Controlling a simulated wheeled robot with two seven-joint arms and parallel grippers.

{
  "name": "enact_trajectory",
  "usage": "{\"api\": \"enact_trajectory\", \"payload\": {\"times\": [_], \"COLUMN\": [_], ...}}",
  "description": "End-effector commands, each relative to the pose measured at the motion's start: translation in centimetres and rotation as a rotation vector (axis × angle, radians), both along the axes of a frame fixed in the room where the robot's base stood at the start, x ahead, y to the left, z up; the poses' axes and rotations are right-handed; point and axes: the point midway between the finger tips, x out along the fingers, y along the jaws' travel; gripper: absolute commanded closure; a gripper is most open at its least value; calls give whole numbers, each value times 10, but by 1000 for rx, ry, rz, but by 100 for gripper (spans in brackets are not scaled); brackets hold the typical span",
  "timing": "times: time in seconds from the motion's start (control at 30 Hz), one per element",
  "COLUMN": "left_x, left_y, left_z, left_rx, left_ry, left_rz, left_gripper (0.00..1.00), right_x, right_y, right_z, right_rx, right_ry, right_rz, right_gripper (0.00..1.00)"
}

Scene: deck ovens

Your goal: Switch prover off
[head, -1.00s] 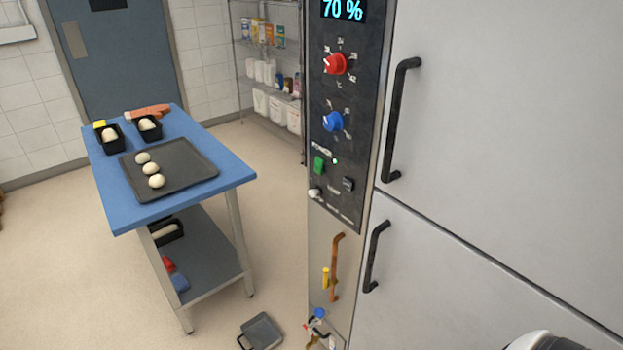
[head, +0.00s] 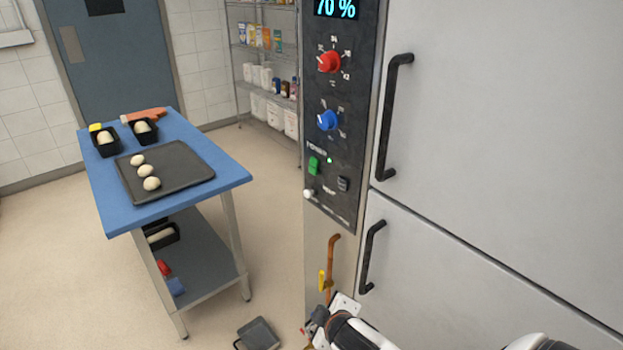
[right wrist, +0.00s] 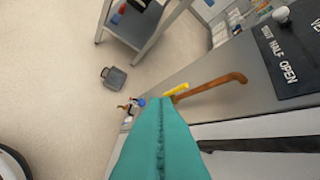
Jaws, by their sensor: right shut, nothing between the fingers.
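The prover's control panel (head: 325,120) is on the narrow front beside the white doors. The display (head: 337,8) reads 70 %. My right gripper (right wrist: 160,108) is shut and empty, its teal fingers filling the lower middle of the right wrist view. It is below the panel and apart from it; the switch is outside that view. In the head view my right arm comes in at the bottom. My left gripper is not in view.
A copper pipe (head: 331,262) with a yellow lever runs below. Black door handles (head: 393,118) stick out. A blue table (head: 225,172) stands left.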

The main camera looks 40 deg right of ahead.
Motion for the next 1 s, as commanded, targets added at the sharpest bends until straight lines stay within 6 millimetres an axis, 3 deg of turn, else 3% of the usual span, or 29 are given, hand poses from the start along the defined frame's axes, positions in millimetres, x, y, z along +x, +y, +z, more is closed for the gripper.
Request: {"api": "enact_trajectory", "payload": {"times": [0.03, 0.2, 0.3, 0.4, 0.57, 1.0], "left_x": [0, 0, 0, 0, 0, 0], "left_y": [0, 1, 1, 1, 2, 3], "left_z": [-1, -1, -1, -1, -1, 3], "left_rx": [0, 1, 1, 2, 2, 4], "left_ry": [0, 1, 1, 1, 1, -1], "left_rz": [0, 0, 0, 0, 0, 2], "left_gripper": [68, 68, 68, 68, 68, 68], "right_x": [26, 102, 128, 143, 151, 160], "right_y": [-16, -58, -73, -81, -85, -86], "right_z": [22, 98, 132, 154, 166, 167], "right_rx": [-103, -473, -646, -757, -822, -819], "right_ry": [-84, -333, -421, -471, -498, -497], "right_rz": [49, 225, 304, 355, 386, 383], "right_gripper": [100, 100, 100, 100, 100, 100]}}
